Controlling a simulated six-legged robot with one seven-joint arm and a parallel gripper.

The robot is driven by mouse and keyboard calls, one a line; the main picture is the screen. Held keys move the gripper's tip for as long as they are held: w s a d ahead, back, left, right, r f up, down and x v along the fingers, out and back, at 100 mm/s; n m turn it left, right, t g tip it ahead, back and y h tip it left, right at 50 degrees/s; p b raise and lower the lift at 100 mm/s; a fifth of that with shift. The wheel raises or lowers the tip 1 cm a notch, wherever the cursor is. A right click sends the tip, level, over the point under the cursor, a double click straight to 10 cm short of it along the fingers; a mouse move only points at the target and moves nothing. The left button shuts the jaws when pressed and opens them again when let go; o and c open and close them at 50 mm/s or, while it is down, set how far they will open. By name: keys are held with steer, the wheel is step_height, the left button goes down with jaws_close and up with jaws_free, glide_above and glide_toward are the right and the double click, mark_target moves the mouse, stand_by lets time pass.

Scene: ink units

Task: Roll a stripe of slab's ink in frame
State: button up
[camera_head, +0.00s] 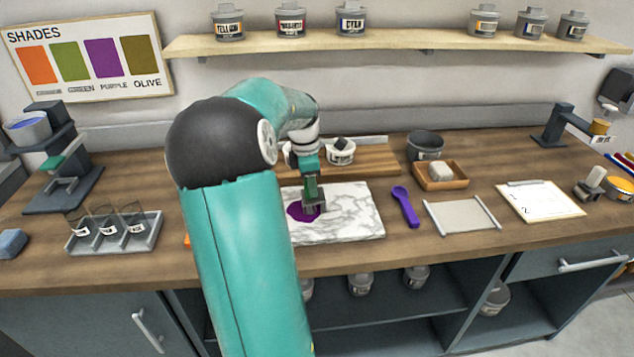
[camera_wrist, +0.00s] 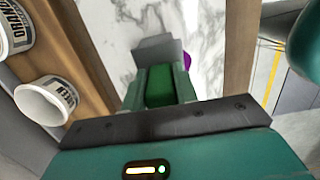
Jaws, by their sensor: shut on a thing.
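My gripper (camera_head: 311,190) is shut on the green handle of a tool with a grey head (camera_head: 314,207), taken to be the roller. The handle (camera_wrist: 160,90) sits between my fingers in the wrist view, with the grey head (camera_wrist: 158,48) beyond it. The head is over purple ink (camera_head: 298,212) on the white marble slab (camera_head: 355,222); I cannot tell whether it touches. A little ink (camera_wrist: 187,60) shows beside the head in the wrist view. A flat grey panel with pale side rails (camera_head: 462,214), seemingly the frame, lies to the right and looks bare.
A purple spoon (camera_head: 405,206) lies between slab and panel. A clipboard (camera_head: 540,201) is further right. Behind stand a wooden tray (camera_head: 440,184) with a pale block and a white-labelled tub (camera_head: 341,152). My arm hides the slab's left part.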

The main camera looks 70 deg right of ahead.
steer(key=shift+w+a+f, duration=0.1)
steer(key=shift+w+a, duration=0.3)
steer(key=shift+w, duration=0.35)
steer(key=shift+w+a, duration=0.45)
steer(key=shift+w, duration=0.3)
steer(key=shift+w+a+f, duration=0.1)
steer(key=shift+w+a, duration=0.3)
steer(key=shift+w, duration=0.35)
step_height(320, 180, up, 6)
steer(key=shift+r, duration=0.2)
